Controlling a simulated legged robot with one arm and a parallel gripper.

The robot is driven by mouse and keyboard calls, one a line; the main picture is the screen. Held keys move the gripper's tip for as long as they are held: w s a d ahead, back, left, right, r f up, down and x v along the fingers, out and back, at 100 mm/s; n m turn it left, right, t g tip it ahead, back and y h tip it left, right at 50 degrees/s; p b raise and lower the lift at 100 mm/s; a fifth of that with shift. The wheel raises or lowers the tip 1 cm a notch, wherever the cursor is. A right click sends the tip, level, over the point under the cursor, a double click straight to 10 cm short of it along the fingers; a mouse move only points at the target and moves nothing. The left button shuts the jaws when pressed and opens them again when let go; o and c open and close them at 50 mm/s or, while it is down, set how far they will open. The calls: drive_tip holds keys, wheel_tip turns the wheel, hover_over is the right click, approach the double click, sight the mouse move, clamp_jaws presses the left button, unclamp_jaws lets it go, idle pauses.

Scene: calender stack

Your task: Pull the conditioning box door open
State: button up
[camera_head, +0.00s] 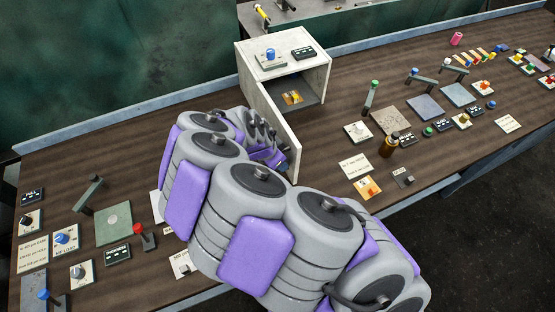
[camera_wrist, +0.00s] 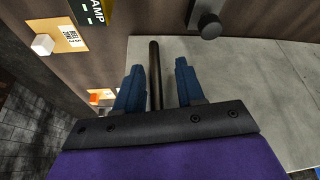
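The conditioning box (camera_head: 318,72) is a pale grey box on the bench in the head view. Its door (camera_head: 278,122) stands swung out toward me, and the inside shows with a yellow item (camera_head: 292,98) in it. My gripper (camera_head: 268,145) is at the door's left face, partly hidden by my arm. In the wrist view my gripper (camera_wrist: 156,88) has its two blue fingers apart. A dark rod (camera_wrist: 155,72), apparently the door handle, lies between them, with gaps visible on both sides. A grey panel (camera_wrist: 255,90), apparently the door, fills the right side.
A blue knob (camera_head: 270,54) and a dark display (camera_head: 303,53) sit on the box top. A post with a green tip (camera_head: 371,96), a dark bottle (camera_head: 389,146) and several plates stand to the right. A red-topped control (camera_head: 144,238) is at left. The wrist view shows a black knob (camera_wrist: 208,25).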

drive_tip(key=shift+s+r, duration=0.1)
drive_tip(key=shift+r, duration=0.4)
drive_tip(key=p+v, duration=0.2)
drive_tip(key=v, duration=0.9)
drive_tip(key=shift+a+f, duration=0.1)
